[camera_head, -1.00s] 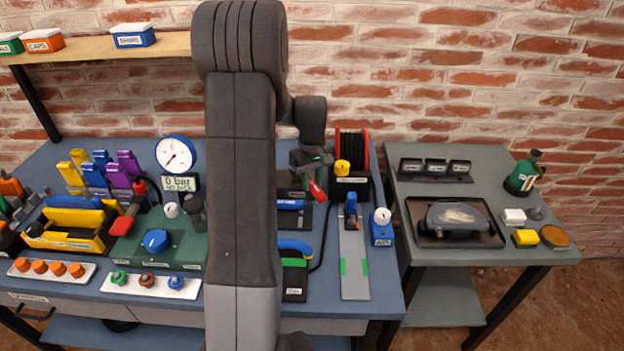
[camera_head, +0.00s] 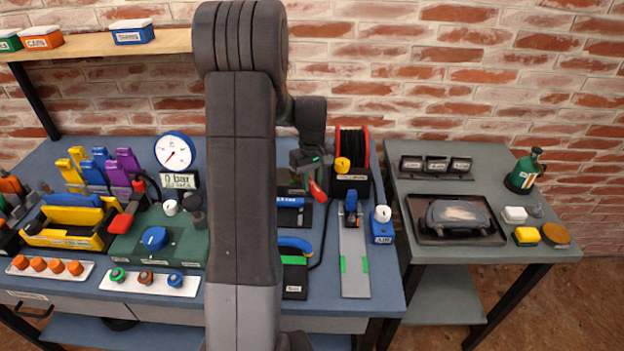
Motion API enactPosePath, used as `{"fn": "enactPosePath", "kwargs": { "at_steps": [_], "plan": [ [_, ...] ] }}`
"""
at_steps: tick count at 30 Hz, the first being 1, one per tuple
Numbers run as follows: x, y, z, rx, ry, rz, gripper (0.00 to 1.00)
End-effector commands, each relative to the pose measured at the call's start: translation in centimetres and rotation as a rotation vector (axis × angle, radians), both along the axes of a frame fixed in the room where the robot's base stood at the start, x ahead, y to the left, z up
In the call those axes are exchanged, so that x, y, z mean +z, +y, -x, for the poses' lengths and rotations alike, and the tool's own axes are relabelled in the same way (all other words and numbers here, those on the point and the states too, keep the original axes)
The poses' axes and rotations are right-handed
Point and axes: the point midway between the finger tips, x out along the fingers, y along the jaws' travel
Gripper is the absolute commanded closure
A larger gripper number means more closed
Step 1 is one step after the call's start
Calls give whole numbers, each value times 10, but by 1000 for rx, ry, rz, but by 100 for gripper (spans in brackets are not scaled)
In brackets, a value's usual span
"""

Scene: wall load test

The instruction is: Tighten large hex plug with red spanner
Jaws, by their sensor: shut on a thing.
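My gripper (camera_head: 314,169) is at the back of the blue bench, right of my upright arm link, and points down. It is shut on a red tool (camera_head: 317,190), which looks like the red spanner. Only a short red length of it shows, and its jaw end cannot be made out. A second red-handled tool (camera_head: 122,220) lies at the left end of the green test block (camera_head: 183,245). The large hex plug cannot be picked out. My arm covers the right part of the block.
A gauge (camera_head: 174,152) stands behind the block. A cable reel (camera_head: 351,146) stands just right of my gripper. A tray of coloured plugs (camera_head: 149,284) lies in front. A grey side table (camera_head: 440,258) with a dark tray stands to the right.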

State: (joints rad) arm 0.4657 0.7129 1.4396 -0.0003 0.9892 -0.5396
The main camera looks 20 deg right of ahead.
Motion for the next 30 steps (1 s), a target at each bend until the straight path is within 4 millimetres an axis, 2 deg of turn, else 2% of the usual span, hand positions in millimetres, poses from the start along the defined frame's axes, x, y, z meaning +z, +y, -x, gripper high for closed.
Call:
{"fn": "enactPosePath", "kwargs": {
  "at_steps": [30],
  "plan": [
    [-16, 0, 0, 0, -1, 1, 100]
  ]
}}
